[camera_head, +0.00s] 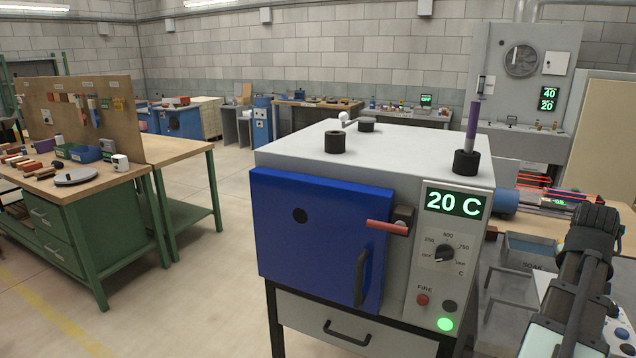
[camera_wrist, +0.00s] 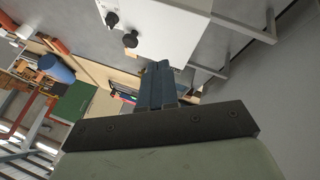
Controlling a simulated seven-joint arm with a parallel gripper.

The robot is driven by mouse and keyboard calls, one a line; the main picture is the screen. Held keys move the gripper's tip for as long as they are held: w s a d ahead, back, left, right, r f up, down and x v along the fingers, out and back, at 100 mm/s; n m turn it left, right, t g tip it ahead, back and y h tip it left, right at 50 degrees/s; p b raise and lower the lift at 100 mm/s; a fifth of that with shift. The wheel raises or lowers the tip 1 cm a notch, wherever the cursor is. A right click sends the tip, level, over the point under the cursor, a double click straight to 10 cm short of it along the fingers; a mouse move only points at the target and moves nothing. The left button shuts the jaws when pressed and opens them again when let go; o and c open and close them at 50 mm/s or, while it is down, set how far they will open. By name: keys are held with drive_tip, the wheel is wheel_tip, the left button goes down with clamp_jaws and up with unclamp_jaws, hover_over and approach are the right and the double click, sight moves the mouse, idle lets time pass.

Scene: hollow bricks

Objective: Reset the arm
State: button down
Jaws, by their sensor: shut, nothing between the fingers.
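My gripper (camera_wrist: 158,66) shows in the wrist view, with its two dark blue-grey fingers together and nothing between them. The fingers point away from the camera, over a blurred, tilted view of the room. In the head view, part of my dark arm stands at the lower right, beside the kiln (camera_head: 400,165); the fingertips cannot be made out there. The kiln's blue door (camera_head: 315,240) looks closed, with a red lever (camera_head: 387,227) across its right edge. My arm appears apart from the kiln.
The kiln panel reads 20 C (camera_head: 454,203), with a green lamp (camera_head: 445,324) lit. A purple-banded tube (camera_head: 472,120) stands on its top right. A grey bin (camera_head: 530,248) sits behind my arm. Green-framed benches (camera_head: 100,215) stand left, with open floor (camera_head: 205,300) between.

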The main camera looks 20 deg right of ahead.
drive_tip(key=w+a+f+g+y, duration=0.2)
drive_tip(key=w+a+f, duration=0.1)
drive_tip(key=a+f, duration=1.05)
drive_tip(key=w+a+f+m+g+y, duration=0.1)
drive_tip(key=w+a+f+g+y, duration=0.1)
drive_tip(key=a+f, duration=1.15)
drive_tip(key=w+a+f+g+y, duration=0.25)
drive_tip(key=a+f, duration=0.65)
drive_tip(key=f, duration=0.8)
drive_tip(key=s+a+f+n, duration=0.2)
drive_tip(key=a+f, duration=0.4)
drive_tip(key=s+a+f+n, duration=0.1)
drive_tip(key=s+a+f, duration=0.2)
drive_tip(key=a+f, duration=0.35)
drive_tip(key=s+a+f+n+g, duration=0.2)
drive_tip(key=s+a+f, duration=0.7)
drive_tip(key=s, duration=0.2)
drive_tip(key=shift+s+a+n+g, duration=0.3)
drive_tip(key=shift+a+n+g, duration=0.05)
drive_tip(key=shift+a+n, duration=0.05)
drive_tip(key=c, duration=1.8)
unclamp_jaws()
